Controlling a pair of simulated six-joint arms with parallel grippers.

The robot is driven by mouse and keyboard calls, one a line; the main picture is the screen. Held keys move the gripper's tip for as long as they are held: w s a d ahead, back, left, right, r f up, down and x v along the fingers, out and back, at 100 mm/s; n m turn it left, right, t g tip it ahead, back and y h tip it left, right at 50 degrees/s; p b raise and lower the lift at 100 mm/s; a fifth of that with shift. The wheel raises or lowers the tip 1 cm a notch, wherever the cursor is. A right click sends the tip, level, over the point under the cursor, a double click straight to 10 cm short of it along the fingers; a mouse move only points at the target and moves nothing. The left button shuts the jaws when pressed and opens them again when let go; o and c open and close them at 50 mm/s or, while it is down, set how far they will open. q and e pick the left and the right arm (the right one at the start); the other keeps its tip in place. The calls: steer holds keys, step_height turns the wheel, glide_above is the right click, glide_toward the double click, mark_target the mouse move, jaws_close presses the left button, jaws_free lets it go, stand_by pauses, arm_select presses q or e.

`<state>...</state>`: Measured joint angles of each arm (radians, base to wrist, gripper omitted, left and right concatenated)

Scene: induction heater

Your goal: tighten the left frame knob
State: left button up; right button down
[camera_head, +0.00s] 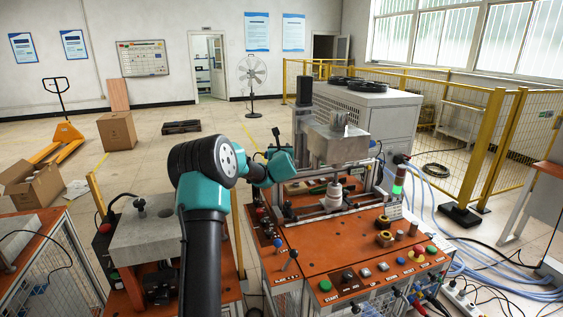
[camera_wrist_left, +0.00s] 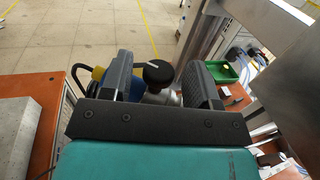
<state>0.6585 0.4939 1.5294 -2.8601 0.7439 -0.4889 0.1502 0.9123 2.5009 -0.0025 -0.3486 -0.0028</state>
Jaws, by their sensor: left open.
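The left frame knob, a round black knob with a white line on its top, shows in the left wrist view (camera_wrist_left: 158,71) on a grey metal fitting. My left gripper (camera_wrist_left: 157,64) is open, with one finger on each side of the knob. Whether the fingers touch it I cannot tell. In the head view my left arm reaches forward to the left side of the heater's metal frame (camera_head: 338,143). There its wrist hides the knob and most of the gripper. My right gripper is in neither view.
The heater's orange panel (camera_head: 340,262) carries several buttons and lies right of my arm. A metal workpiece (camera_head: 333,196) stands inside the frame. A grey block (camera_head: 147,232) rests on the left bench. A green bin (camera_wrist_left: 220,72) lies beyond the right finger.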

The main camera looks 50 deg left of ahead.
arm_select(q)
steer(key=v, duration=1.6)
steer(key=shift+d+r, duration=0.1)
steer(key=w+d+n+g+y, duration=0.3)
steer(key=w+n+g, duration=0.1)
steer(key=w+g, duration=0.1)
steer(key=shift+w+g, duration=0.25)
steer(key=shift+g, duration=0.15)
steer(key=x, duration=1.7)
steer(key=shift+a, duration=0.25)
steer(key=shift+c, duration=0.4)
